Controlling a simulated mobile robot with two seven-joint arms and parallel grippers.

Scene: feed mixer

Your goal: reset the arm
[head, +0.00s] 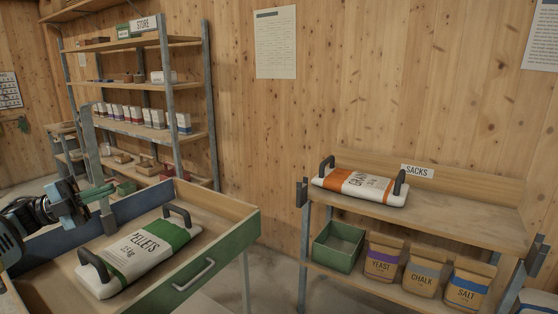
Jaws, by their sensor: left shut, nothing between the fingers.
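My left gripper (97,192) comes in from the left edge, above the left side of a wooden drawer-like tray (222,204). Its fingers are shut with nothing between them. A grey upright bar (89,145) shows right at the gripper; I cannot tell whether they touch. A white and green PELLETS sack (140,254) with two dark handles lies in the tray, to the right of and below the gripper, apart from it. My right gripper is not in view.
A rack marked SACKS at the right holds an orange and white sack (358,187) on top. Below are a green bin (338,246) and bags of yeast (383,257), chalk (424,273) and salt (469,284). A STORE shelf (150,129) stands behind. Floor shows between tray and rack.

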